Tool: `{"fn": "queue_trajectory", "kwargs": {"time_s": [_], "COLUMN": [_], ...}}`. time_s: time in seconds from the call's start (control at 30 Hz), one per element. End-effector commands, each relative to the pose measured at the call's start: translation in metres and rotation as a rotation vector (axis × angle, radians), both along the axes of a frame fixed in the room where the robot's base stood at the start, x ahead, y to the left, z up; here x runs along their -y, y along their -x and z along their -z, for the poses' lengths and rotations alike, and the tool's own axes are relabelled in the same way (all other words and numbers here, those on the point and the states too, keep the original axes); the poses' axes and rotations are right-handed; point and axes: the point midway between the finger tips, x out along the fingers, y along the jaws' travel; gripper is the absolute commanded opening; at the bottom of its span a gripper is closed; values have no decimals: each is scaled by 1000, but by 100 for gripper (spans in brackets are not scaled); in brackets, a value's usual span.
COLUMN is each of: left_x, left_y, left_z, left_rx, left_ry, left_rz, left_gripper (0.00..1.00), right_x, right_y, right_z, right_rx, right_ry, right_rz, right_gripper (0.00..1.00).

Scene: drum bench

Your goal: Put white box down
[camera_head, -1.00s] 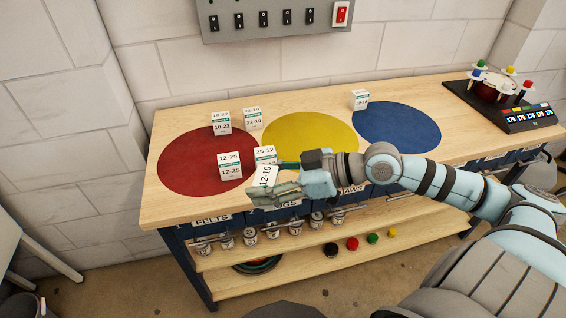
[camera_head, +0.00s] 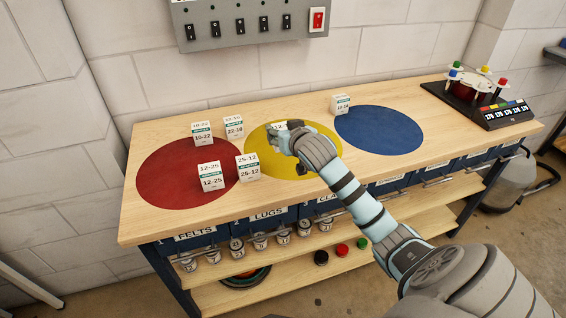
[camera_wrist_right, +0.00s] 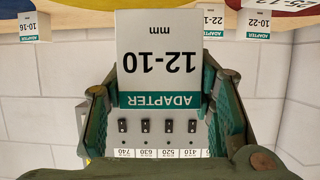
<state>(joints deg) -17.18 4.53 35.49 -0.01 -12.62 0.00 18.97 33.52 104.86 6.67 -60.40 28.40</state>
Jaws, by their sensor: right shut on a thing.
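My right gripper (camera_head: 290,138) is over the yellow circle (camera_head: 262,152) on the bench. It is shut on a white box marked 12-10 ADAPTER (camera_wrist_right: 158,58); in the right wrist view the box sits between the two green fingers. In the head view only a small part of this white box (camera_head: 279,127) shows behind the gripper. I cannot tell whether its base touches the bench. My left gripper is not in view.
White boxes 12-25 (camera_head: 211,176) and 25-12 (camera_head: 248,167) stand left of the gripper, 10-22 (camera_head: 202,133) and another (camera_head: 234,127) behind them. Box 10-16 (camera_head: 341,104) stands near the blue circle (camera_head: 385,130). The red circle (camera_head: 165,175) has free room.

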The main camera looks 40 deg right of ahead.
Motion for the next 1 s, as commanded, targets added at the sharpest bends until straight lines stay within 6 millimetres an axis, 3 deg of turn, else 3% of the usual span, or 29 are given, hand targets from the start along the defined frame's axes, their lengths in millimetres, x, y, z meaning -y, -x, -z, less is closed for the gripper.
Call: {"fn": "queue_trajectory", "kwargs": {"time_s": [0.03, 0.1, 0.4, 0.7, 0.73, 0.87, 1.0], "left_x": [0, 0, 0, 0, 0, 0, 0], "left_y": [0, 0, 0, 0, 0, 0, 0], "left_z": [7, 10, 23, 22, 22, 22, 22], "left_rx": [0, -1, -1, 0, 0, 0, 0], "left_ry": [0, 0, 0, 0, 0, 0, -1], "left_rz": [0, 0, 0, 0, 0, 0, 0], "left_gripper": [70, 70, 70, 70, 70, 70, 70], "right_x": [-1, 0, -1, 0, -1, 0, 0], "right_y": [0, 0, 0, 0, 0, 0, 0], "right_z": [20, 35, 84, 87, 87, 87, 87], "right_rx": [-2, -2, -1, 2, 1, 1, 1], "right_ry": [-2, -1, -1, 1, 0, 0, 0], "right_rz": [-1, -1, -2, -2, -2, -2, -2], "right_gripper": [19, 19, 19, 19, 51, 70, 70]}}
